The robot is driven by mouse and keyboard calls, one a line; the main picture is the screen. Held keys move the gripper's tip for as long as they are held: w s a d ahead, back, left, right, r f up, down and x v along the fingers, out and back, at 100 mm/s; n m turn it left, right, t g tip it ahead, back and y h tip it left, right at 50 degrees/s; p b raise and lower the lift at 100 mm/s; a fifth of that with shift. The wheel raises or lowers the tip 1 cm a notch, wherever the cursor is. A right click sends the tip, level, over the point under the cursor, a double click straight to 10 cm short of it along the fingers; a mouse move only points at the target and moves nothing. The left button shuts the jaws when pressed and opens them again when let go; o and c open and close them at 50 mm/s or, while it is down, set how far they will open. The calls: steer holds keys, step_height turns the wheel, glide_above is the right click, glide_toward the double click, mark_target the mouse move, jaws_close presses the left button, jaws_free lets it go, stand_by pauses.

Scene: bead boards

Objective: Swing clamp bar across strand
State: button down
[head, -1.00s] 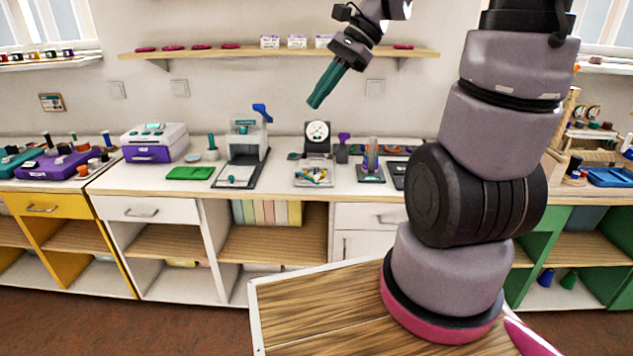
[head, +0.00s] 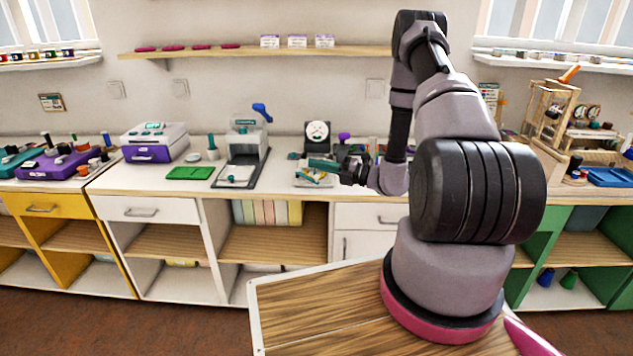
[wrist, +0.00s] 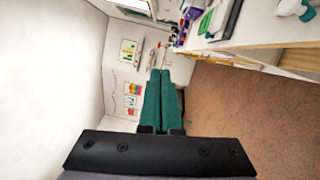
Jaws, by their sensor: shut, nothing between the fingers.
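My gripper (head: 311,162) has teal fingers that are shut together with nothing between them. It points left in the head view, in front of or over a tray of coloured pieces (head: 312,180); its exact height above the tray is unclear. The shut fingers also show in the wrist view (wrist: 163,75), touching nothing. A white-and-grey stand with a blue lever (head: 262,112) is left of my gripper, apart from it. I cannot tell whether this lever is the clamp bar. No strand can be made out in either view.
A dial gauge (head: 317,131) stands behind the gripper. A green mat (head: 190,173) and a purple-and-white box (head: 152,150) are farther left on the white counter. A shelf (head: 220,54) runs above. The wooden top (head: 300,310) in front is bare.

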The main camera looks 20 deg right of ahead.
mark_target(316, 180)
steer(key=d+f+m+t+h, duration=0.4)
steer(key=f+m, duration=0.4)
steer(key=f, duration=0.3)
steer(key=w+a, duration=0.1)
steer(key=w, duration=0.4)
steer(key=w+a, duration=0.1)
steer(key=w, duration=0.2)
steer(key=shift+w+a+r, duration=0.2)
steer(key=shift+w+a, duration=0.15)
steer(key=shift+w+d+f, duration=0.15)
steer(key=shift+d, duration=0.3)
steer(key=shift+d, duration=0.15)
steer(key=shift+w+d+n+y, duration=0.15)
steer(key=shift+d+n+y, duration=0.15)
steer(key=shift+n, duration=0.1)
